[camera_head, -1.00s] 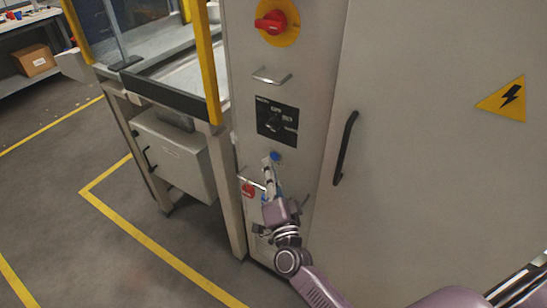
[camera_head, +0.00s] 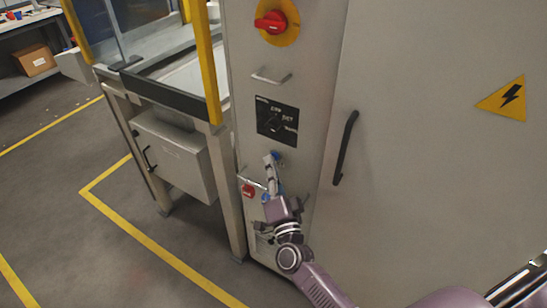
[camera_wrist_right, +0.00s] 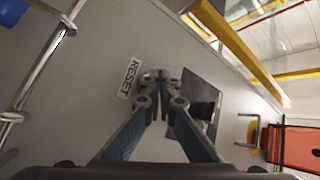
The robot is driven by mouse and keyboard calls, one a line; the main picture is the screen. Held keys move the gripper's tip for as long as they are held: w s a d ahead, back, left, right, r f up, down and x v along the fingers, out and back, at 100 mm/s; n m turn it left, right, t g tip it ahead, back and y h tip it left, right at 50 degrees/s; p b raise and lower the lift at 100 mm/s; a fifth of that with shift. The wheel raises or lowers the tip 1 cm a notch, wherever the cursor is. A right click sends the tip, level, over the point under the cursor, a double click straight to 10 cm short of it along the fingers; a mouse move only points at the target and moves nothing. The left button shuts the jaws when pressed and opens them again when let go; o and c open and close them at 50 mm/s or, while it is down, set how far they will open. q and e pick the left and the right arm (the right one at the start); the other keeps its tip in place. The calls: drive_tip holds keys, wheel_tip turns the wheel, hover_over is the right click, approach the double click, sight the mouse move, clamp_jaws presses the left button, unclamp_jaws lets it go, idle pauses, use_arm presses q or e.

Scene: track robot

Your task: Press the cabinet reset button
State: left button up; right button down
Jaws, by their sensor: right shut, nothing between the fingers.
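The grey cabinet (camera_head: 420,150) has a narrow front panel. A blue button (camera_head: 279,155) shows on it beneath a black switch plate (camera_head: 277,122). My right gripper (camera_head: 269,157) is shut and empty, its fingertips just left of the button and partly covering it. I cannot tell whether they touch it. In the right wrist view, the shut fingertips (camera_wrist_right: 160,77) are beside a RESET label (camera_wrist_right: 129,78). The button there is hidden behind the fingers. My left gripper is not in view.
A red rotary switch (camera_head: 271,22) is high on the panel. A metal handle (camera_head: 271,78) lies above the switch plate; a red control (camera_head: 248,190) is lower. A black door handle (camera_head: 345,148) stands to the right. A yellow-framed machine (camera_head: 207,65) is left.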

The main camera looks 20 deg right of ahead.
drive_tip(key=shift+w+d, duration=0.15)
drive_tip(key=shift+d, duration=0.05)
idle(0.5)
drive_tip(key=shift+s+a, duration=0.6)
drive_tip(key=shift+a, duration=0.1)
drive_tip(key=shift+a, duration=0.1)
drive_tip(key=shift+s+a+p, duration=0.35)
drive_tip(key=shift+s+a, duration=0.45)
drive_tip(key=shift+a, duration=0.15)
drive_tip(key=shift+s+a+p, duration=0.3)
drive_tip(key=shift+s+a, duration=0.45)
drive_tip(key=shift+a, duration=0.2)
